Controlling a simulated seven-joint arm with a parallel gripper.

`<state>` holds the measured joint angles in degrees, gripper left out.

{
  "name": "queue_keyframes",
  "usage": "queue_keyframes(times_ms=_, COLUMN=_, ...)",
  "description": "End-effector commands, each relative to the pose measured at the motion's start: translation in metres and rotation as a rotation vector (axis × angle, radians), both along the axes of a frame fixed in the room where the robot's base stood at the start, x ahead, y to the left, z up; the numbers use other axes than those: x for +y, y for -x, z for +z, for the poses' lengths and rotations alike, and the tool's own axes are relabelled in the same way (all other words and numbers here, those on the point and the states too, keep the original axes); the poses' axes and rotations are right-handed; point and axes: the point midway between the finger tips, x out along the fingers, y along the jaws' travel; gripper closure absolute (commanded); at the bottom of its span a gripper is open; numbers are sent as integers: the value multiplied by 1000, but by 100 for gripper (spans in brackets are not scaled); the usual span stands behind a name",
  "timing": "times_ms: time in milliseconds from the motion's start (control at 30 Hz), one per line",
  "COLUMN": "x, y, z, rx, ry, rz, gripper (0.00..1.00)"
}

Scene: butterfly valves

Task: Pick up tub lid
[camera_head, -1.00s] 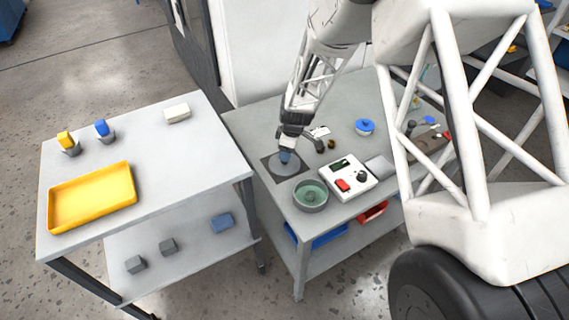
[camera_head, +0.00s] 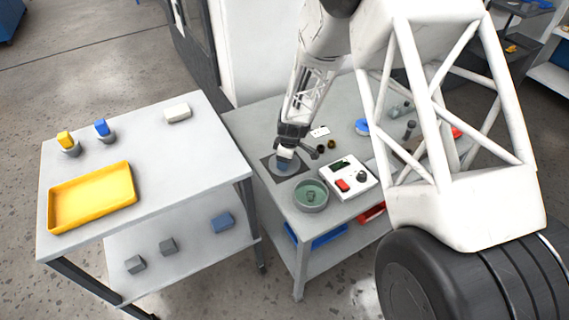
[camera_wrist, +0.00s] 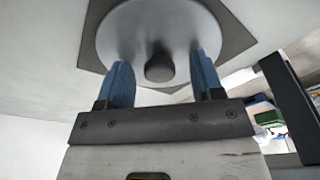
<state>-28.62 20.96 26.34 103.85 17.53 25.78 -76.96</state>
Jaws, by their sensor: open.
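The tub lid (camera_wrist: 122,30) is a grey disc with a dark round knob (camera_wrist: 159,67) at its middle. It lies on a dark square mat (camera_wrist: 238,38). In the wrist view, my gripper (camera_wrist: 160,65) is open, with one blue finger on each side of the knob and gaps showing between. I cannot tell whether the fingertips touch the lid. In the head view, my gripper (camera_head: 284,162) is low over the lid (camera_head: 293,169) and hides most of it. A round tub (camera_head: 310,195), grey outside and green inside, stands just in front.
A white control box (camera_head: 348,178) with a red button stands right of the tub. Small dark and brass parts (camera_head: 322,147) lie close to my gripper's right. A blue round object (camera_head: 362,127) is farther right. A yellow tray (camera_head: 92,197) sits on the left table.

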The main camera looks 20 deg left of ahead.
Motion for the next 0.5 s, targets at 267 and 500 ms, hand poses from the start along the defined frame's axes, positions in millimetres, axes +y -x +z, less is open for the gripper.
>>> queue_keyframes(times_ms=267, x=0, y=0, z=0, rx=0, ry=0, rz=0, gripper=39)
queue_keyframes(times_ms=500, x=0, y=0, z=0, rx=0, ry=0, rz=0, gripper=56)
